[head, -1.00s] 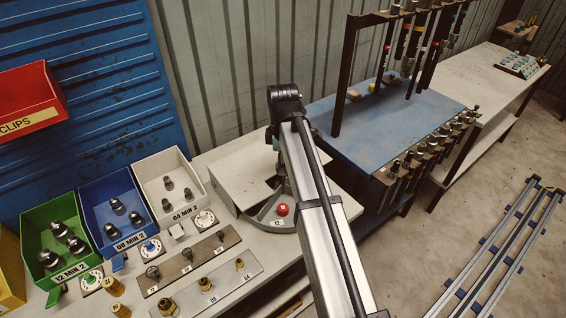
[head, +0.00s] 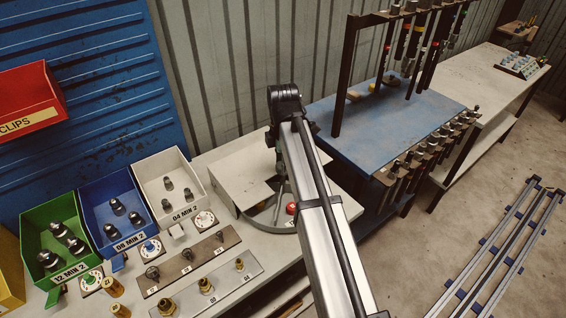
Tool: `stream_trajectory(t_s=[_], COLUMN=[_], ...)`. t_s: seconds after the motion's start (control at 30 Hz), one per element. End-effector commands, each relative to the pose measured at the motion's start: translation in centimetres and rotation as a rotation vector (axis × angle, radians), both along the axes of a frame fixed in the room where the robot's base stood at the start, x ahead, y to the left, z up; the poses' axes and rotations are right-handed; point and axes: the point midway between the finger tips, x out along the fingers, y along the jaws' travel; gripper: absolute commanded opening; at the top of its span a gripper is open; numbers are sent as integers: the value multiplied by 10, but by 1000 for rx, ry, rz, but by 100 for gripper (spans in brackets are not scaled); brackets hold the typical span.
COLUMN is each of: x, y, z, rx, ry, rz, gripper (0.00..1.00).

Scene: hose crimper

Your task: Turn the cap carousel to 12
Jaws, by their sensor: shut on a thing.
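The cap carousel (head: 262,218) is a round grey disc on the bench, partly under a pale plate and partly behind my arm. A red cap or knob (head: 291,208) sits near its front rim, beside my arm link. A number label on the rim below it is partly covered by the arm. My gripper (head: 281,184) points down over the carousel, just left of the arm link. It is shut on a part of the carousel. Its fingertips and the grasped part are mostly hidden.
Green (head: 55,235), blue (head: 117,210) and white (head: 170,185) bins of fittings stand at left. Plates with brass fittings (head: 205,284) lie before them. A blue table (head: 375,130) with a dark rack stands right of the arm. A floor rail (head: 500,240) runs at far right.

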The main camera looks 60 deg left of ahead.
Motion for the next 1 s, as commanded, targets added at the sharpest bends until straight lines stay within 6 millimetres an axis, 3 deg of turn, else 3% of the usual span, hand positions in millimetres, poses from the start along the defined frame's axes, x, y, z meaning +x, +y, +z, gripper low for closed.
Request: stream_trajectory(t_s=[0.47, 0.5, 0.57, 1.0], x=[-1, -1, -1, 0], y=[-1, -1, -1, 0], z=[-1, -2, -1, 6], rx=[-4, -4, -4, 0], ry=[2, 2, 2, 0], rz=[10, 10, 9, 9], gripper=[0, 45, 66, 67])
